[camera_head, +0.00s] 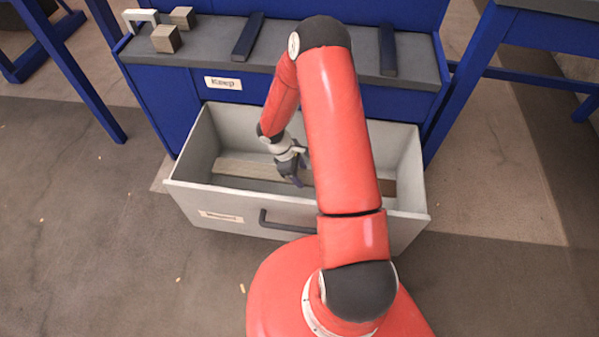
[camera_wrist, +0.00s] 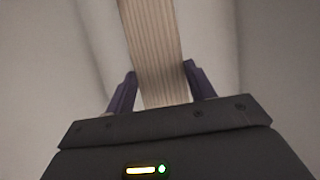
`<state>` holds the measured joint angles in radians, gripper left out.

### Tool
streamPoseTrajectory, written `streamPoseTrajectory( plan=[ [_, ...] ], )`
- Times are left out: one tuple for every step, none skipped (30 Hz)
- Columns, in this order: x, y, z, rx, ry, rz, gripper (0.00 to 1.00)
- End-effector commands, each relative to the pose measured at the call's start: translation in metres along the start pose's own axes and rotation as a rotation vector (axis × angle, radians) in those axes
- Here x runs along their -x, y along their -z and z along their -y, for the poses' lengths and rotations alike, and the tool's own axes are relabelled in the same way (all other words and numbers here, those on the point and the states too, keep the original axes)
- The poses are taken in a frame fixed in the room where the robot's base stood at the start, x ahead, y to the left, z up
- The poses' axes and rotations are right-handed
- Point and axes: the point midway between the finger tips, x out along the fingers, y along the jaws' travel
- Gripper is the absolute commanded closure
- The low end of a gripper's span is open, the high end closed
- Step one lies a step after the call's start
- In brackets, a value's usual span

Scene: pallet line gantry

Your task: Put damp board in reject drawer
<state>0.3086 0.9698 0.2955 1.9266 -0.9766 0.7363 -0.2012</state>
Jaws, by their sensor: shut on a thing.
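A long wooden board (camera_head: 246,169) lies lengthwise inside the open grey drawer (camera_head: 205,199), low between its walls. My gripper (camera_head: 297,178) reaches down into the drawer and is shut on the board near its middle. In the wrist view the board (camera_wrist: 152,40) runs up between the two dark fingers of my gripper (camera_wrist: 161,85), with pale drawer surfaces on both sides. The drawer front carries a label too blurred to read surely and a dark handle (camera_head: 285,226). My arm hides part of the board. Whether the board touches the drawer floor is unclear.
Behind the drawer stands a blue bench with a grey top (camera_head: 205,50) and a "Keep" label (camera_head: 223,83). Small wooden blocks (camera_head: 166,38), a white bracket (camera_head: 140,18) and dark rails (camera_head: 248,37) are on it. Blue frames stand at both sides. The floor in front is mostly clear.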

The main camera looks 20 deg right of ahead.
Motion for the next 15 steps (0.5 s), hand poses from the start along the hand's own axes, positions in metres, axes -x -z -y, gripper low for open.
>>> streamPoseTrajectory(
  plan=[
    [0.001, 0.000, 0.000, 0.000, -0.001, 0.000, 0.76],
    [0.001, 0.000, 0.000, 0.000, -0.001, 0.000, 0.76],
    [0.001, 0.000, 0.000, 0.000, 0.000, 0.000, 0.76],
    [0.000, 0.000, 0.000, 0.000, 0.000, 0.000, 0.76],
    [-0.001, 0.001, 0.000, 0.000, 0.000, 0.000, 0.76],
    [-0.003, 0.001, 0.000, 0.000, 0.000, 0.000, 0.76],
    [-0.004, 0.002, 0.000, 0.000, 0.000, 0.000, 0.76],
    [-0.004, 0.002, 0.000, 0.000, 0.000, 0.000, 0.76],
    [-0.005, 0.003, 0.000, 0.000, 0.000, 0.000, 0.76],
    [-0.006, 0.003, 0.000, -0.001, 0.000, 0.000, 0.76],
    [-0.007, 0.003, 0.000, -0.001, 0.000, 0.000, 0.76],
    [-0.008, 0.004, 0.000, -0.001, 0.000, 0.000, 0.76],
    [-0.009, 0.004, 0.000, -0.001, 0.000, -0.001, 0.76],
    [-0.010, 0.004, 0.000, -0.001, 0.000, -0.001, 0.76],
    [-0.011, 0.005, 0.000, -0.001, 0.000, -0.001, 0.76]
  ],
)
